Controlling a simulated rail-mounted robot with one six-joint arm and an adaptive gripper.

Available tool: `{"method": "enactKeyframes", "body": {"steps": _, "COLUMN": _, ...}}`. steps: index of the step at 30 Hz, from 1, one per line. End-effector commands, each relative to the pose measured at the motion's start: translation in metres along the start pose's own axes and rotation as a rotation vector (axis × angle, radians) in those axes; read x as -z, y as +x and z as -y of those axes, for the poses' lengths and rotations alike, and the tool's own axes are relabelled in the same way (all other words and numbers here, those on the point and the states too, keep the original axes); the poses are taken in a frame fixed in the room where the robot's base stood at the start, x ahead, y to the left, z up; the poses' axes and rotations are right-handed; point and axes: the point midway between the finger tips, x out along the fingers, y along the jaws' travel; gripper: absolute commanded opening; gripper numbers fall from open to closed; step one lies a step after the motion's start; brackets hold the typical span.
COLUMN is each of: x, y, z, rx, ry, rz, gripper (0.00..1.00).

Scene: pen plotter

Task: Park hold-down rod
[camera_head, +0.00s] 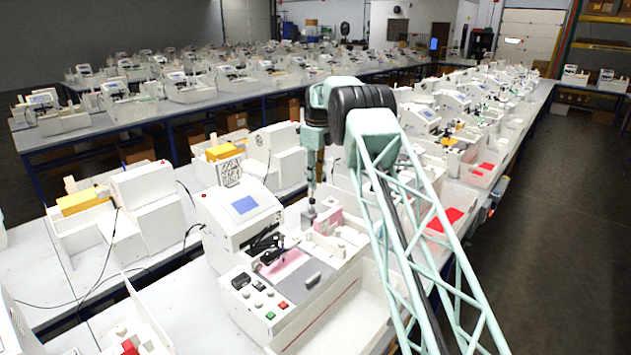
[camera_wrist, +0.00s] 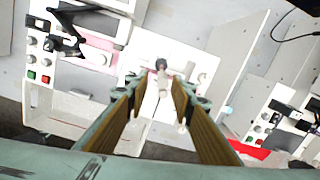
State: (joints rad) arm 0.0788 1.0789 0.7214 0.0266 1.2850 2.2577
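My gripper (camera_head: 311,192) points down above the back right of the nearest white plotter machine (camera_head: 300,325). In the wrist view its two tan-padded fingers (camera_wrist: 159,82) are apart, with nothing clearly held. A small dark-topped knob (camera_wrist: 161,65) and a pale rod-like piece show between and beyond the fingertips. I cannot tell for certain which piece is the hold-down rod. A black arm-like mechanism (camera_head: 264,243) stands over a pink pad (camera_head: 285,264) on the machine; the mechanism also shows at the upper left of the wrist view (camera_wrist: 72,28).
A pink block (camera_head: 328,221) stands close beside my gripper. The front panel has red and green buttons (camera_head: 283,305). An open white bin (camera_head: 345,325) lies at the machine's right front. Similar machines crowd the benches; a dark floor aisle (camera_head: 560,230) is clear at right.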

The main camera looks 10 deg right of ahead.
Motion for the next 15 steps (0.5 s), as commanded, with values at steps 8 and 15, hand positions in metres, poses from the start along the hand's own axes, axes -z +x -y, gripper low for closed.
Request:
{"method": "enactKeyframes", "body": {"steps": 8, "x": 0.0, "y": -0.017, "z": 0.0, "rx": 0.001, "ry": 0.0, "rz": 0.001, "gripper": 0.23}}
{"method": "enactKeyframes", "body": {"steps": 15, "x": 0.0, "y": -0.049, "z": 0.001, "rx": 0.002, "ry": 0.0, "rz": 0.002, "gripper": 0.23}}
